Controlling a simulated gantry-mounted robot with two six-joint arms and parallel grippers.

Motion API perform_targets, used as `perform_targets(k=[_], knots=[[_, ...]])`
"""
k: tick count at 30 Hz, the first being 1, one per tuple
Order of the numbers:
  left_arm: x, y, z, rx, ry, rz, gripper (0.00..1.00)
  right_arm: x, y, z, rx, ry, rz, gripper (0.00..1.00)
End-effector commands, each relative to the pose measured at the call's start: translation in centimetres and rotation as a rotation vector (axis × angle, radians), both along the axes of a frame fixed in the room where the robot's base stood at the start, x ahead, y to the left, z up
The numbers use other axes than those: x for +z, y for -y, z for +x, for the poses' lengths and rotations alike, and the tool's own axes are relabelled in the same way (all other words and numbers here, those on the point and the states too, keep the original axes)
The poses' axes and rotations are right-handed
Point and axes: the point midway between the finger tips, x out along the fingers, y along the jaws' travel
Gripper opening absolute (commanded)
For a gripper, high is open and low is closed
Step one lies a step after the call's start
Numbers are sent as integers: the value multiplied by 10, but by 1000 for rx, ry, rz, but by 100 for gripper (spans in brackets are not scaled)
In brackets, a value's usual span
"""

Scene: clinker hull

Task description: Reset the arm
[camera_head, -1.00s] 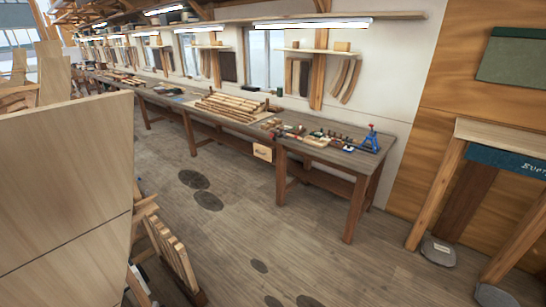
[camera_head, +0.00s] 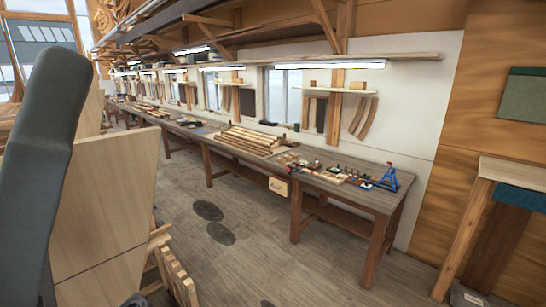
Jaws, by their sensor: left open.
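A large dark grey rounded part of my left arm, with my left gripper (camera_head: 50,165), stands upright at the left edge of the head view, close to the camera. It covers part of the pale plywood panel (camera_head: 105,200) behind it. I see nothing held in the left gripper, which is open. Its fingertips are not clearly made out. My right gripper is not in view.
A long wooden workbench (camera_head: 345,180) runs along the back wall with timber strips (camera_head: 250,140), small tools and a blue stand (camera_head: 388,178). A slatted wooden piece (camera_head: 175,275) stands at the lower left. The plank floor (camera_head: 260,260) in the middle is open.

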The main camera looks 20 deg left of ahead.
Motion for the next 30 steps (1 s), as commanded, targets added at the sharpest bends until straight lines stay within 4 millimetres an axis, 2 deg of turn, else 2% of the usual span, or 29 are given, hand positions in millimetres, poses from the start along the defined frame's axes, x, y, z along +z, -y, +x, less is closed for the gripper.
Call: perform_targets(k=[1, 3, 6, 9, 12, 14, 17, 30], knots=[[-13, -7, 19, 144, -95, 54, 100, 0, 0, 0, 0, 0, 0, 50], [-34, -12, 46, 325, -236, 168, 100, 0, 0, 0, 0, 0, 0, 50], [21, -11, 44, 342, -223, 183, 100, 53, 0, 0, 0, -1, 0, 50], [54, -11, 45, 338, -224, 183, 100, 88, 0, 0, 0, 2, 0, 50], [81, -10, 45, 337, -224, 182, 100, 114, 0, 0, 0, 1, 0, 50], [91, -10, 45, 337, -224, 182, 100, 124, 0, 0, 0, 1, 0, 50], [97, -10, 45, 335, -224, 182, 100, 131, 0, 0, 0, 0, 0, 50], [93, -10, 45, 334, -224, 181, 100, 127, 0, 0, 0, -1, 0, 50]])
